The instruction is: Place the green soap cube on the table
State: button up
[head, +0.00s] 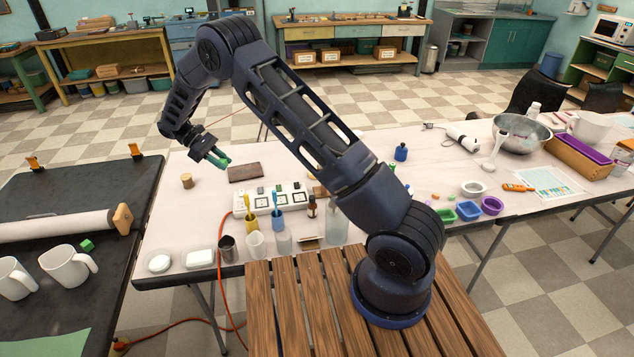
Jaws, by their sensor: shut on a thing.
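My gripper (213,157) hangs above the back left of the white-topped table (170,215), short of the dark brown block. It is shut on a green piece (221,161), which I take as the green soap cube. Its shape is partly hidden by the fingers, and its exact height over the table is hard to tell. Another small green cube (87,245) lies on the black table (120,192) at left, near two white mugs.
A brown block (245,172), a cork-coloured cylinder (187,181) and a white power strip (265,199) lie near my gripper. Cups, brushes and bottles stand in front. Small coloured trays (468,210) are at right. The white top left of the strip is mostly clear.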

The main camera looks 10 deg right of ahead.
jog(key=s+a+r+n+t, duration=0.2)
jog(key=s+a+n+t, duration=0.25)
jog(key=s+a, duration=0.45)
jog(key=s+a+r+n+t, duration=0.2)
jog(key=s+a+n+t, duration=0.4)
jog(key=a, duration=0.5)
jog(key=g, duration=0.2)
send_near(184, 236)
jog(key=shift+m, duration=0.35)
jog(key=x, duration=0.5)
jog(key=o, duration=1)
jog(key=shift+f, duration=0.1)
jog(key=shift+o, duration=0.2)
jog(key=shift+a+r, duration=0.1)
jog(key=shift+r, duration=0.15)
jog(key=v, duration=1.1)
jog(key=shift+s+a, duration=0.25)
jog(key=shift+r, duration=0.15)
